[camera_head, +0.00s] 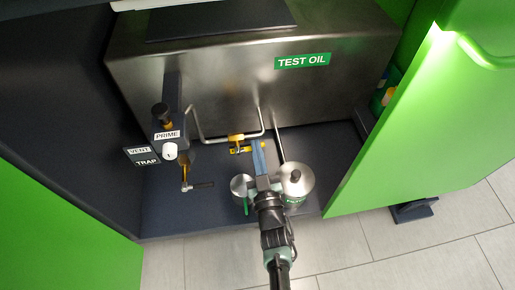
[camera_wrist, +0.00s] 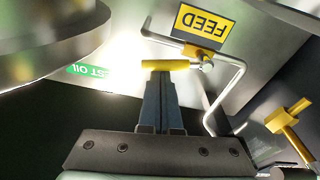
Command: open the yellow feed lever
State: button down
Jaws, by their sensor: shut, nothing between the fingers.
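The yellow feed lever (camera_wrist: 166,65) shows in the wrist view as a short yellow bar, lying crosswise at the ends of my fingers. It joins a metal pivot on the bent pipe beside the yellow FEED label (camera_wrist: 203,26). In the head view the lever (camera_head: 239,150) sits low in front of the steel tank. My gripper (camera_wrist: 160,82) is shut and empty, its fingertips right at the lever; I cannot tell whether they touch it. In the head view my gripper (camera_head: 258,146) reaches in just right of the lever.
The steel TEST OIL tank (camera_head: 225,75) stands behind. Two round metal canisters, left (camera_head: 241,185) and right (camera_head: 297,181), flank my wrist closely. The PRIME valve block (camera_head: 167,125) and VENT/TRAP sign (camera_head: 142,156) are at left. Green panels (camera_head: 420,130) bound the right side.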

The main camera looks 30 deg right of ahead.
jog(key=shift+d+f+m+b, duration=0.15)
jog(key=shift+f+m+b, duration=0.35)
jog(key=shift+m, duration=0.8)
jog(key=shift+f, duration=0.1)
jog(key=shift+s, duration=0.2)
